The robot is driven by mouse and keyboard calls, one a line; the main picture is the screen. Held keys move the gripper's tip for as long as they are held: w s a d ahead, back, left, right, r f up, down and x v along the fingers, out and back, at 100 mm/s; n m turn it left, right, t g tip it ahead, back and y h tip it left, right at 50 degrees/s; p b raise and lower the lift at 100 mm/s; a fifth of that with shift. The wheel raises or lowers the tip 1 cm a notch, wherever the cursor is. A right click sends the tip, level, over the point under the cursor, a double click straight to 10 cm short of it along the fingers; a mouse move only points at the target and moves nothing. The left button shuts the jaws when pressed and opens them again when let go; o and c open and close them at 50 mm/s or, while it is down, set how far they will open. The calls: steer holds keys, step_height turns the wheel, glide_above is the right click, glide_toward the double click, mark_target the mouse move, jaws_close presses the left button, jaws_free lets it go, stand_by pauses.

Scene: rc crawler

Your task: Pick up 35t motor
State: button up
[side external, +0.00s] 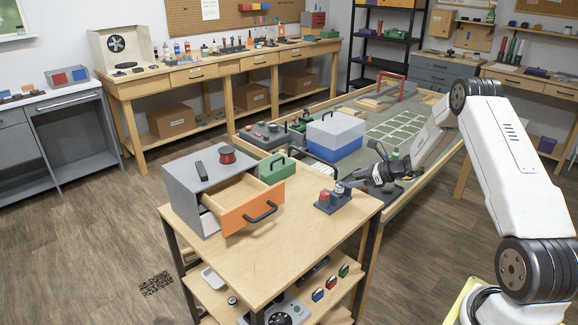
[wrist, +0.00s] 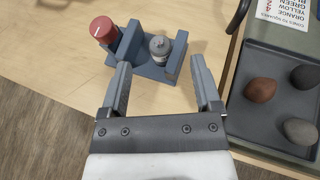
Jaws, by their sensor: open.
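A blue-grey stand (wrist: 152,68) on the wooden cart top holds two small cylinders. A grey cylinder, motor-like (wrist: 159,48), stands upright in its right part, and a red-topped one (wrist: 103,30) is at its left. No label is legible, so I cannot tell which is the 35t motor. In the side view the stand (side external: 332,206) is near the cart's right edge with the red cylinder (side external: 325,197) on it. My gripper (wrist: 160,64) is open and empty, its fingers spread to either side of the grey cylinder in the picture, with the fingertips just short of it. My gripper (side external: 352,182) also shows beside the stand.
A grey cabinet with an open orange drawer (side external: 240,211) stands left on the cart. A dark tray (wrist: 262,118) with several round lumps lies right of my gripper. A blue-and-white box (side external: 335,138) and green box (side external: 273,167) are behind. The cart's front top is bare.

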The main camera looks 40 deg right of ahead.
mark_target(341, 183)
steer(key=shift+x, duration=2.2)
jaws_close()
